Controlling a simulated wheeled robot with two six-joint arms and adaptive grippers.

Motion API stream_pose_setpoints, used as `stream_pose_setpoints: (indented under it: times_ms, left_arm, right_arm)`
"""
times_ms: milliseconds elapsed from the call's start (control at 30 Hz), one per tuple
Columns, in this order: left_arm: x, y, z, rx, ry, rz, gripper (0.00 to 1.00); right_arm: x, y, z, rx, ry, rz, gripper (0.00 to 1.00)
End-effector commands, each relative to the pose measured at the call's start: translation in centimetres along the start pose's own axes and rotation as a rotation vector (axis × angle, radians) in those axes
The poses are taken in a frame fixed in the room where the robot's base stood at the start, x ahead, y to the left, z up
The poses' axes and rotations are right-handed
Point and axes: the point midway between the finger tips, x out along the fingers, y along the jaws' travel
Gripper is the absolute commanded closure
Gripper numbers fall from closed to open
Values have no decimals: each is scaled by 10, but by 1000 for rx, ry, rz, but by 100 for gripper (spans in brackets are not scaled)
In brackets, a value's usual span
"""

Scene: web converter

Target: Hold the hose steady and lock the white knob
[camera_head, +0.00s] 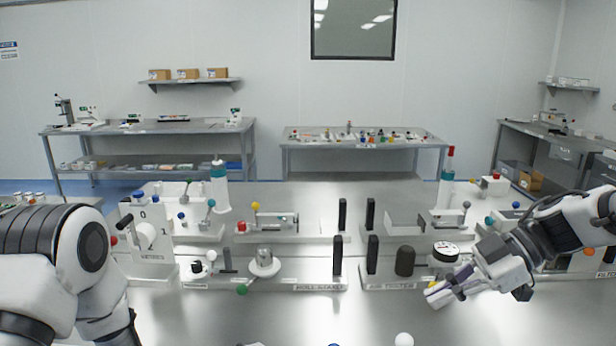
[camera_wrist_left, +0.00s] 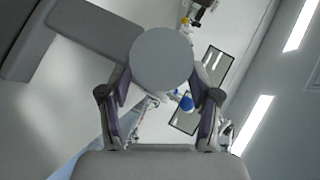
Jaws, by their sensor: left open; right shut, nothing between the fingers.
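A white round knob (camera_head: 145,235) sticks out from the upright white panel at the left in the head view. In the left wrist view a plain grey disc (camera_wrist_left: 162,60) stands at the fingertips of my left gripper (camera_wrist_left: 160,88), whose fingers are spread apart; I cannot tell if they touch it or whether it is that knob. My left gripper is hidden in the head view. My right gripper (camera_head: 432,294) is shut and empty, over the bench at the right, in front of a black-and-white dial (camera_head: 446,251). I cannot make out a hose for certain.
Rows of small fixtures stand behind, with a white disc with a green ball (camera_head: 264,265), black posts (camera_head: 337,256) and a dark cylinder (camera_head: 404,261). A white ball (camera_head: 404,339) shows at the near edge.

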Motion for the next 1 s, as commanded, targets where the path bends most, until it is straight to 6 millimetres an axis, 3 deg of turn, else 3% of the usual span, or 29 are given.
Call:
stream_pose_setpoints:
  times_ms: [300, 433, 600, 1000]
  left_arm:
    - [-73, -1, 2, -6, -3, -5, 37]
    - [-95, -1, 2, -4, -2, -3, 37]
    - [-108, 1, 1, -2, 1, 1, 37]
    - [-108, 1, 1, -1, 2, 3, 37]
  right_arm:
    - [0, 0, 0, 0, 0, 0, 100]
    - [0, 0, 0, 0, 0, 0, 100]
    - [0, 0, 0, 0, 0, 0, 100]
    - [0, 0, 0, 0, 0, 0, 100]
